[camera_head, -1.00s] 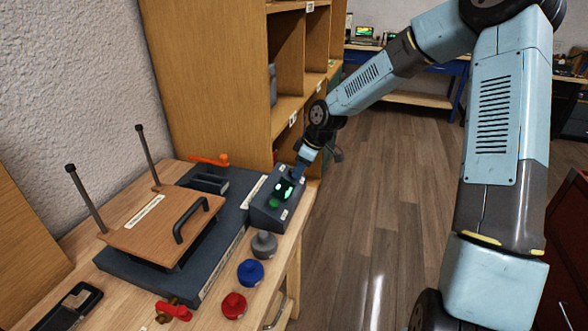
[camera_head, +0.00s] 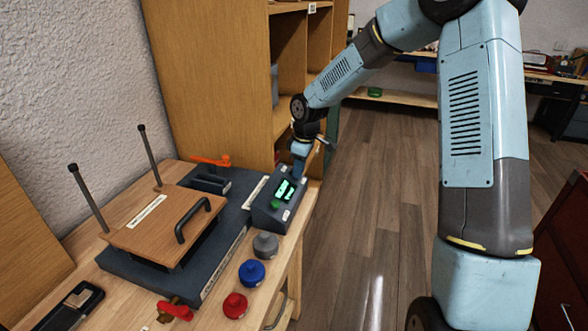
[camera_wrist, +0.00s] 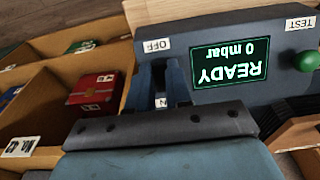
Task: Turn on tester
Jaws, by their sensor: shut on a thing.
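The tester (camera_head: 262,217) is a dark box at the right end of the bench. Its lit green screen (camera_head: 285,190) reads "READY 0 mbar" in the wrist view (camera_wrist: 231,63), upside down there. A green TEST button (camera_wrist: 306,61) sits beside the screen. My gripper (camera_head: 299,165) reaches the tester's far end from above. In the wrist view my gripper (camera_wrist: 163,75) has its fingers close together between the OFF label (camera_wrist: 157,45) and the partly hidden ON label (camera_wrist: 161,102). It is shut on the switch there, which the fingers hide.
A wooden-lidded press (camera_head: 160,222) with a black handle stands left of the tester. Grey (camera_head: 265,245), blue (camera_head: 251,272) and red (camera_head: 235,305) knobbed pieces line the bench's front. A wooden shelf (camera_head: 215,80) rises behind.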

